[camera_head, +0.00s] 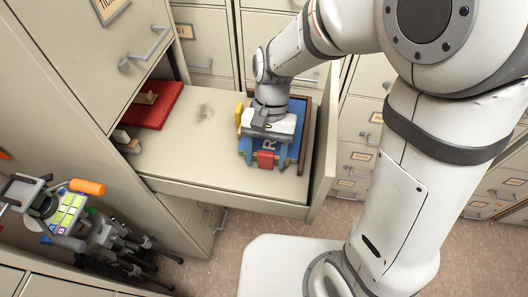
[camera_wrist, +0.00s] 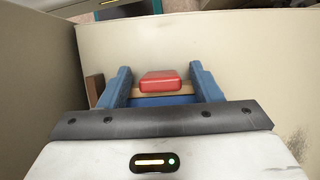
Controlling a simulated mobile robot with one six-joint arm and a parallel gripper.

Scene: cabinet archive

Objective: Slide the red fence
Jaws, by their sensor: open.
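A red panel (camera_head: 157,104) with a small wooden block on it is at the left back of the open drawer; it may be the red fence. A smaller red block (camera_head: 266,159) is at the front of a blue lettered item (camera_head: 292,153) in the drawer's right part. My gripper (camera_head: 265,164) is over that item, pointing down. Its blue fingers are apart, one on each side of the red block, which also shows in the wrist view (camera_wrist: 163,79). I cannot tell whether they touch it. The red panel is out of the wrist view and apart from my gripper.
The open drawer (camera_head: 180,187) has bare floor between the red panel and the blue item. A brown frame (camera_head: 304,125) and a yellow piece (camera_head: 239,114) are beside the blue item. Cabinets stand around. A device with an orange grip (camera_head: 88,187) is at lower left.

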